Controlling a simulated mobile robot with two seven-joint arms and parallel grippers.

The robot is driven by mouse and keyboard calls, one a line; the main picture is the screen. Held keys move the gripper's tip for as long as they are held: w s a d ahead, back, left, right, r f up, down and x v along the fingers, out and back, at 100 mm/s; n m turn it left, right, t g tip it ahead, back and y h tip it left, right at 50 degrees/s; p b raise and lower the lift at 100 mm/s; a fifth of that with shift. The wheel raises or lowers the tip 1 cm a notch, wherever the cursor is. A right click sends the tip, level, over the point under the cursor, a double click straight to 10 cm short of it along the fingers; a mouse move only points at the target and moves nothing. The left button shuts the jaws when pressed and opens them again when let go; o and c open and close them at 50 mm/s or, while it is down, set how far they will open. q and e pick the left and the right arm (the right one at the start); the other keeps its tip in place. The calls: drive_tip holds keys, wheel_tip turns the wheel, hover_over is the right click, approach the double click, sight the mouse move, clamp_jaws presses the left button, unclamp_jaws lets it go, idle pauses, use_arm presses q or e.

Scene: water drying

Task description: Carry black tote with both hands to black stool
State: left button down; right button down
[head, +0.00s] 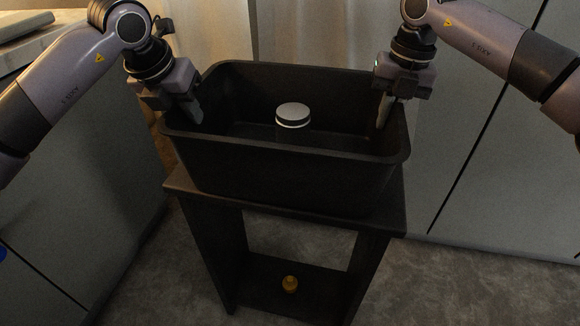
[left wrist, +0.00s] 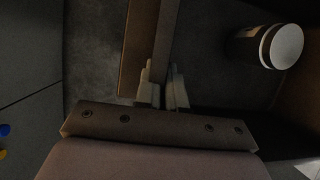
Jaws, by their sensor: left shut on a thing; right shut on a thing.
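The black tote (head: 290,165) sits upright on, or just over, the top of the black stool (head: 300,213); I cannot tell if its full weight rests there. My left gripper (head: 190,112) is shut on the tote's left side wall. In the left wrist view its fingers (left wrist: 163,92) pinch the tote's rim (left wrist: 160,40). My right gripper (head: 384,110) is shut on the tote's right side wall. A round container with a white lid (head: 293,114) stands inside the tote. It also shows in the left wrist view (left wrist: 283,47).
Grey cabinet fronts stand on the left (head: 80,180) and right (head: 480,130). A pale curtain-like surface (head: 300,35) is behind the tote. The floor (head: 460,285) right of the stool is clear.

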use_arm(q)
drive_tip(key=c, duration=1.2)
unclamp_jaws()
drive_tip(key=shift+c, duration=0.2)
use_arm(e)
drive_tip(key=c, duration=1.2)
unclamp_jaws()
drive_tip(key=shift+c, duration=0.2)
drive_tip(key=shift+r, duration=0.1)
use_arm(q)
drive_tip(key=v, duration=1.2)
use_arm(e)
wheel_tip(320, 180, up, 12)
drive_tip(key=d, duration=0.1)
drive_tip(key=shift+s, duration=0.15)
drive_tip(key=shift+f, duration=0.2)
